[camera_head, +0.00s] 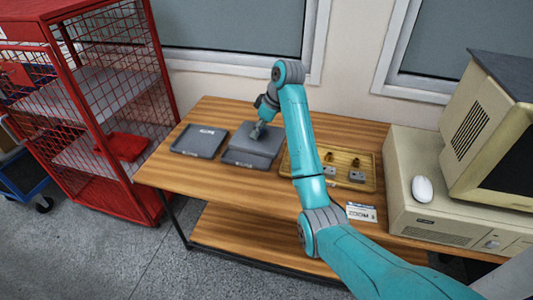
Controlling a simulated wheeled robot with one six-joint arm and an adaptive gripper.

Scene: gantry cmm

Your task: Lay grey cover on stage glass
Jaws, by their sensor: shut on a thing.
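The grey cover (266,146) is a flat grey slab in the middle of the table. It is over a grey base with a pale label on its front edge (240,164). My gripper (256,134) reaches down from above and is shut on the cover. The stage glass is hidden; I cannot tell it apart under the cover. I cannot tell whether the cover touches the base or is a little above it.
A shallow grey tray (199,142) lies left of the base. A yellow tray (335,181) with several small parts is to the right, partly behind my arm.

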